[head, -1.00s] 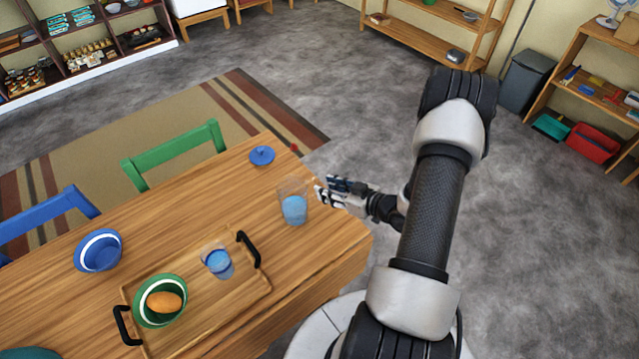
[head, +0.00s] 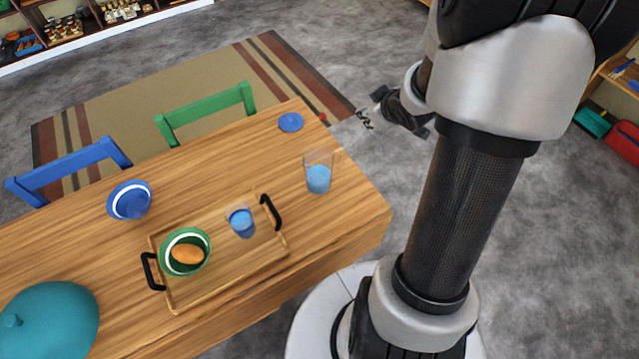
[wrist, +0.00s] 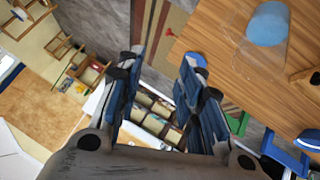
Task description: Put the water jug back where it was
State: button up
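The water jug (head: 319,178), a clear vessel part filled with blue water, stands upright on the wooden table (head: 345,215) near its right end. It also shows at the upper right of the wrist view (wrist: 264,38). My gripper (head: 363,119) is beyond the jug and to its right in the head view, past the table's edge and apart from the jug. In the wrist view my gripper (wrist: 158,65) has its two fingers spread with nothing between them.
A wooden tray (head: 205,290) with black handles holds a green bowl (head: 168,240) with an orange-brown item and a glass of blue water (head: 242,222). A blue lid (head: 291,122), blue bowl (head: 130,201) and teal dome (head: 55,325) are also on the table. Chairs stand behind.

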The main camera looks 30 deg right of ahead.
jog(key=s+a+r+m+g, duration=0.2)
jog(key=s+a+r, duration=0.5)
jog(key=a+r, duration=0.6)
jog(key=s+a+r+g+y, duration=0.1)
jog(key=s+a+y, duration=0.1)
jog(key=s+a, duration=1.2)
jog(key=shift+r+m+g+y, duration=0.3)
jog(key=shift+r+y, duration=0.05)
jog(key=shift+y, duration=0.05)
